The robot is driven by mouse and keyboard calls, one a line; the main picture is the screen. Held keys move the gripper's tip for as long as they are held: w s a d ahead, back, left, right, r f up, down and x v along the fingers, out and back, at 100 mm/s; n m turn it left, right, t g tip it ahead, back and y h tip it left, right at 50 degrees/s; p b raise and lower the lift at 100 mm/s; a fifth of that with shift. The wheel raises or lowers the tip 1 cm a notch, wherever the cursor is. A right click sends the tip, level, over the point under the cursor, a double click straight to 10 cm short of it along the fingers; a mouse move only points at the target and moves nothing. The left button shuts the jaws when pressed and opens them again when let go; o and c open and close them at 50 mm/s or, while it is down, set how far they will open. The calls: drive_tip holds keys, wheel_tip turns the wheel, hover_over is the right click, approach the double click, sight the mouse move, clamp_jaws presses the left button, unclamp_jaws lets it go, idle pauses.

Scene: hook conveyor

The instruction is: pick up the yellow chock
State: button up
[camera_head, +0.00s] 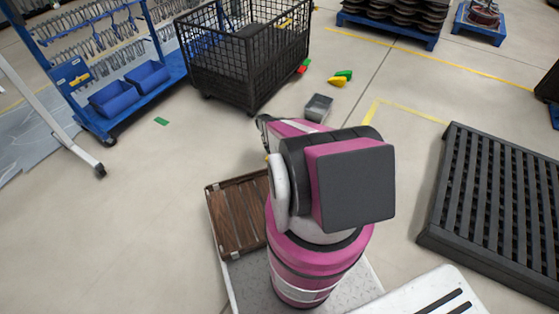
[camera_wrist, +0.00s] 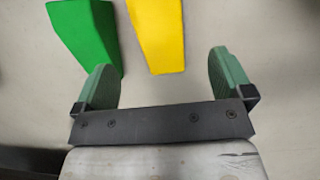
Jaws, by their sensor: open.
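The yellow chock (camera_head: 337,82) lies on the floor in the head view, to the right of the black mesh cart. In the wrist view the yellow chock (camera_wrist: 158,35) is a tapered block in the upper middle, its near end lined up with the gap between my fingers. My gripper (camera_wrist: 163,80) is open, with a green finger on each side and nothing between them. The green chock (camera_wrist: 86,35) is left of the yellow one in the wrist view. In the head view my arm's links hide most of my gripper.
The green chock (camera_head: 345,74) lies close beside the yellow one; a red chock (camera_head: 303,66) is near the mesh cart (camera_head: 222,72). A small grey box-like shape (camera_head: 319,107) shows in front; I cannot tell whether it is mine. A black slatted platform (camera_head: 490,205) stands right.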

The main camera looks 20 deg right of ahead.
drive_tip(key=x, duration=0.5)
drive_tip(key=shift+f, duration=0.3)
drive_tip(key=x, duration=0.5)
drive_tip(key=shift+w, duration=0.2)
drive_tip(key=c, duration=1.2)
